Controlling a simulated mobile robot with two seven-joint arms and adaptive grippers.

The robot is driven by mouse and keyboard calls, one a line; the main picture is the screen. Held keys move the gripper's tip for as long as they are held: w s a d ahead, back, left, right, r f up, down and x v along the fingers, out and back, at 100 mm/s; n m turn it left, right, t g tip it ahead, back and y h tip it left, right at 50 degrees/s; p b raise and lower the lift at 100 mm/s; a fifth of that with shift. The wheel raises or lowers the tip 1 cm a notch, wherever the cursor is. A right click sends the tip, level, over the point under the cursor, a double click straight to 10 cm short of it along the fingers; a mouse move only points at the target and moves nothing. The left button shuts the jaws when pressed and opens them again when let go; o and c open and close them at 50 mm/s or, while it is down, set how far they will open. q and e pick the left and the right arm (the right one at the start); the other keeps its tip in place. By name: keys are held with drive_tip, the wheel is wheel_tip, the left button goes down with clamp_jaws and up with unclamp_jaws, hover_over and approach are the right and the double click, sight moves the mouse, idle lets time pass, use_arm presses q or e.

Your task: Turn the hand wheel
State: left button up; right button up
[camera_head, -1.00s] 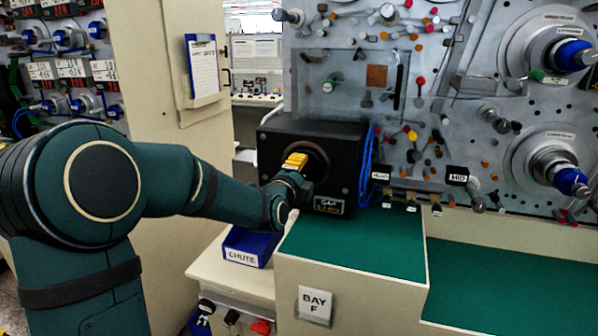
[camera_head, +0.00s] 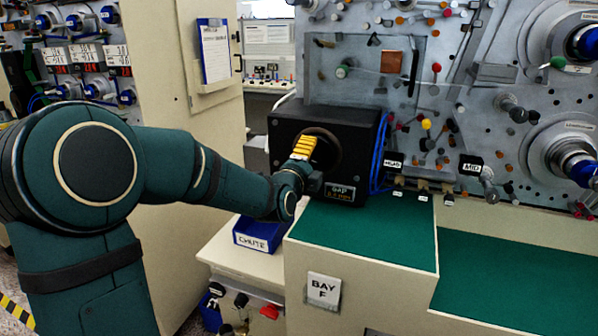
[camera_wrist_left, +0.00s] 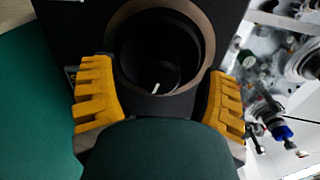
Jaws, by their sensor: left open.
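A dark round part with a short white mark, which looks like the hand wheel (camera_wrist_left: 150,60), sits inside. My left gripper (camera_head: 304,148) is in front of the recess in the head view. My right gripper is not in view.
A small GAP display (camera_head: 340,192) sits low on the box face. A blue CHUTE bin (camera_head: 258,235) stands below my wrist. A green-topped block (camera_head: 365,230) marked BAY F is to the right. Blue cables (camera_head: 378,155) and a panel of spindles and knobs lie beyond.

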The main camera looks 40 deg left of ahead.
use_arm(q)
drive_tip(key=v, duration=1)
drive_tip(key=shift+s, duration=0.2)
